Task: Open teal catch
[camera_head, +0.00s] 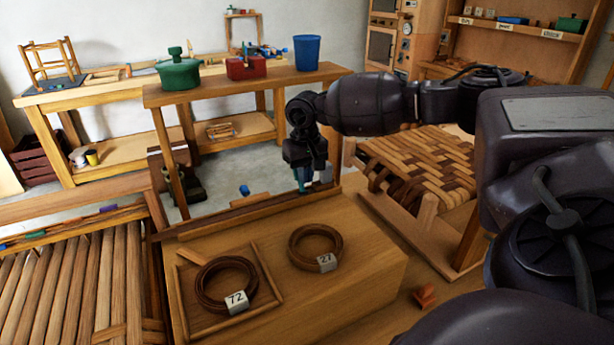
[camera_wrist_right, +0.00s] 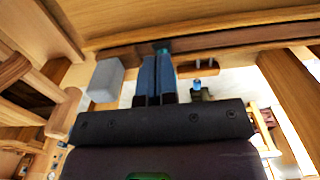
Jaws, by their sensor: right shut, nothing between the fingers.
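A small teal piece, which looks like the teal catch (camera_wrist_right: 163,46), shows at the dark wooden rail in the right wrist view. My right gripper (camera_wrist_right: 157,57) is shut and empty, its two blue fingers side by side with their tips right at the teal piece. I cannot tell whether they touch it. In the head view my right gripper (camera_head: 303,188) points down at the back rail of the wooden bench, and the catch cannot be told apart from the fingertips there. My left gripper is out of view.
The wooden bench (camera_head: 350,275) carries a coil tagged 72 (camera_head: 212,299) in a shallow frame and a coil tagged 27 (camera_head: 302,260). A woven seat (camera_head: 425,160) stands close right of my gripper. A table (camera_head: 225,84) behind holds a green pot, red box and blue cup.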

